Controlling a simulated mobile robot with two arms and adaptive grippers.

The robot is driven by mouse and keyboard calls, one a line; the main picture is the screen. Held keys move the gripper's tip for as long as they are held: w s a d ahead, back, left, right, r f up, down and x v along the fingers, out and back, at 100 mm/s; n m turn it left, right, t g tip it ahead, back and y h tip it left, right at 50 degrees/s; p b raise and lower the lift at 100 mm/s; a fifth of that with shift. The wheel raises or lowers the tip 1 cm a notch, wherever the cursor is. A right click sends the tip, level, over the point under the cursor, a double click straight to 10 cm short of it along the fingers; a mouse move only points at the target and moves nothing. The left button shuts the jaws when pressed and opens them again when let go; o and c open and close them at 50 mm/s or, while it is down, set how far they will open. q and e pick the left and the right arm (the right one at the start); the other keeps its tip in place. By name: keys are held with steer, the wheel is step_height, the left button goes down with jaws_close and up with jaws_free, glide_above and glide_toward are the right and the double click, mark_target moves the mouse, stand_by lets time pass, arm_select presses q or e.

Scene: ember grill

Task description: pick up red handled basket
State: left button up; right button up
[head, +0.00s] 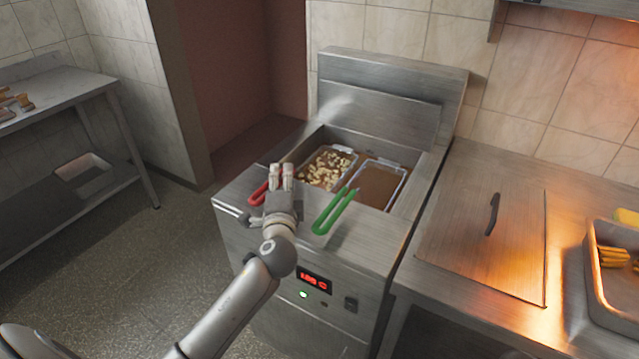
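The red-handled basket (326,168) sits in the fryer's well on its left side and holds pale brown food pieces. Its red handle (257,196) sticks out over the fryer's front edge, partly hidden by my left gripper. My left gripper (281,170) is at this handle, its two fingers close together and pointing away from me. The frame does not show whether the fingers are closed on the handle. My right gripper is not in view.
A second basket (379,184) with a green handle (335,211) sits close on the right in the same fryer (376,234). A steel counter with a lid (476,238) and a food tray (594,300) adjoins the right. A steel table (62,92) stands left, across open floor.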

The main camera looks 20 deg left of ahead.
arm_select(q)
steer(key=shift+c, duration=0.9)
jaws_close()
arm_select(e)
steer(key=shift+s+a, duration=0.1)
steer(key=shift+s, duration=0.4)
arm_select(q)
steer(key=shift+r, duration=0.15)
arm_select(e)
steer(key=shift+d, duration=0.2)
arm_select(q)
steer(key=shift+r, duration=0.35)
step_height(320, 180, up, 9)
steer(key=shift+r+p, duration=0.15)
steer(key=shift+p, duration=0.45)
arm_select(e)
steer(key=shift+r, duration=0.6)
